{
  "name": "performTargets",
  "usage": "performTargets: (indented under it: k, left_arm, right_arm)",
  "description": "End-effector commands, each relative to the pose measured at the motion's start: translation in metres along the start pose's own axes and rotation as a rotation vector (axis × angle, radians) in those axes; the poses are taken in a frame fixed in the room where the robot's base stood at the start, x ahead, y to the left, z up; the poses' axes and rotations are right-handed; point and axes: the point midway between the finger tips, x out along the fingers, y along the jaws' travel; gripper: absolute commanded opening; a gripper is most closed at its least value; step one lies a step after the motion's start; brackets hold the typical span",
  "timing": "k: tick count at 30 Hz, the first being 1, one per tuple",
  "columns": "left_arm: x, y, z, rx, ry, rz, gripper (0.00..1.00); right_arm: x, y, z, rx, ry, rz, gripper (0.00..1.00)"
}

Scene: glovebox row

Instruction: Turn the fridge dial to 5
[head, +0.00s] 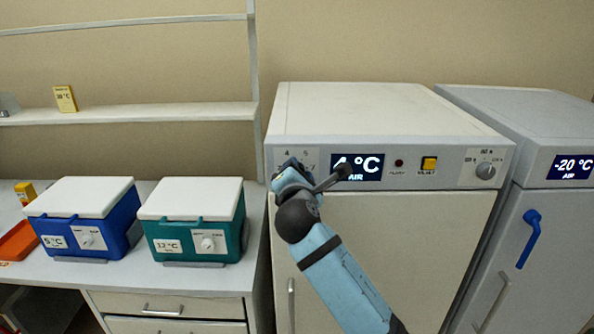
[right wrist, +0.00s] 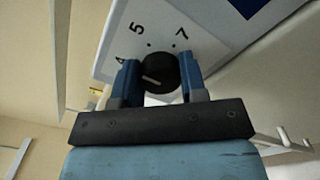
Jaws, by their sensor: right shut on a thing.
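The fridge dial (right wrist: 158,70) is a dark round knob on a pale plate with the figures 4, 5 and 7 in the right wrist view. A short pale mark on the knob lies on the side of the 4; its exact setting is hard to read. My right gripper (right wrist: 159,80) is shut on the dial, one blue finger at each side. In the head view my right gripper (head: 290,172) covers the dial, with 4 and 5 visible above it. The fridge display (head: 366,167) reads 4 °C AIR. My left gripper is out of view.
The white fridge (head: 350,110) stands beside a grey freezer (head: 546,230) showing -20 °C. A yellow switch (head: 429,164) and another knob (head: 486,171) share the fridge panel. Blue (head: 110,232) and teal (head: 225,238) lidded boxes stand on the left bench.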

Motion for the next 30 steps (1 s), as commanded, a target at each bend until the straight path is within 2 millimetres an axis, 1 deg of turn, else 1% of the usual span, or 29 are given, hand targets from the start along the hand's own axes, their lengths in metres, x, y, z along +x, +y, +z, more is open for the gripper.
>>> performTargets:
  k: [6,15,22,30]
  left_arm:
    - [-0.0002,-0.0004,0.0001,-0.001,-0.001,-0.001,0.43]
    - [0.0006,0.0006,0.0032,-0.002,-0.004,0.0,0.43]
    - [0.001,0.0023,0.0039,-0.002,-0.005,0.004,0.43]
    - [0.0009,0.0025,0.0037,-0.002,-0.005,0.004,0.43]
  right_arm:
    - [-0.0001,-0.0008,-0.0006,0.194,0.001,-0.001,0.15]
    - [-0.0001,-0.0015,-0.0011,0.389,0.001,-0.002,0.15]
    - [-0.0001,-0.0014,-0.0009,0.465,0.0,0.0,0.15]
    - [0.0,-0.0014,-0.0007,0.49,0.0,0.0,0.15]
